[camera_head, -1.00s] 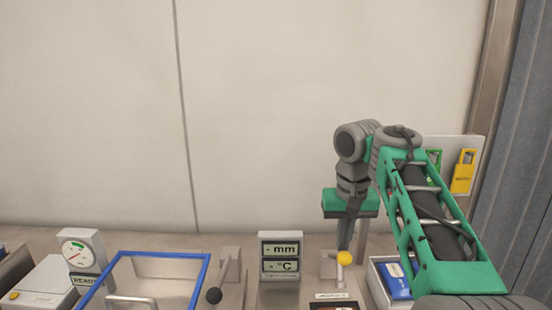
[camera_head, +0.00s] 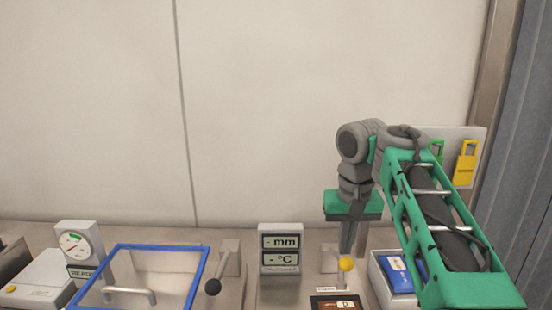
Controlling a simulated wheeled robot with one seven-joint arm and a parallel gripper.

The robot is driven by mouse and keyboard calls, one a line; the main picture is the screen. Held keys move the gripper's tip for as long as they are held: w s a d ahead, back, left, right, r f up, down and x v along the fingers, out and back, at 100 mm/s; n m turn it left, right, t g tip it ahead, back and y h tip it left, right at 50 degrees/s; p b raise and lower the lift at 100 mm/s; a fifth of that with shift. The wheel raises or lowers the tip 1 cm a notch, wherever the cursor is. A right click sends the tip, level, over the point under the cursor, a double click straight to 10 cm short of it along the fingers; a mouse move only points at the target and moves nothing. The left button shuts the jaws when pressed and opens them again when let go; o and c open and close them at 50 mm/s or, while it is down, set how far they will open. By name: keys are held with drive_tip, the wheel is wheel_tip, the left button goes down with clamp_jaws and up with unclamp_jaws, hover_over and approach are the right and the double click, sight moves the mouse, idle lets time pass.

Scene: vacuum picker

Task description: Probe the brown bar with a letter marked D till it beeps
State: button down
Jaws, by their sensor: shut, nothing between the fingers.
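A brown bar (camera_head: 329,305) lies in a dark holder at the bottom edge of the head view, partly cut off. A pale patch on it carries a mark that looks like D or 0; it is too small to be sure. A yellow ball knob (camera_head: 346,264) on a short pale stem stands just behind the bar. My gripper (camera_head: 347,250) points down with its fingers together and empty, right by the knob in the picture. I cannot tell whether it touches the knob. A grey readout (camera_head: 280,249) to the left shows dashes for mm and °C.
A blue-framed clear lid (camera_head: 205,262) and a black-knobbed lever (camera_head: 213,286) are on the left. A dial gauge (camera_head: 76,245) stands further left. A white box with blue packets (camera_head: 397,274) is right of the knob. Green and yellow padlocks (camera_head: 466,163) hang behind my arm.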

sight(347, 259)
drive_tip(key=shift+s+f+b, duration=0.55)
drive_tip(key=shift+f+b, duration=0.2)
drive_tip(key=shift+f, duration=0.15)
drive_tip(key=shift+s+f+b, duration=0.55)
drive_tip(key=shift+f+b, duration=0.15)
drive_tip(key=shift+b, duration=0.2)
drive_tip(key=shift+f, duration=0.1)
drive_tip(key=shift+s+f+b, duration=0.45)
drive_tip(key=shift+f+b, duration=0.35)
drive_tip(key=shift+b, duration=0.2)
drive_tip(key=shift+s+f+b, duration=0.2)
drive_tip(key=shift+f+b, duration=0.3)
drive_tip(key=shift+f, duration=0.05)
drive_tip(key=shift+s+f+b, duration=0.15)
drive_tip(key=shift+f+b, duration=0.3)
drive_tip(key=shift+f, duration=0.15)
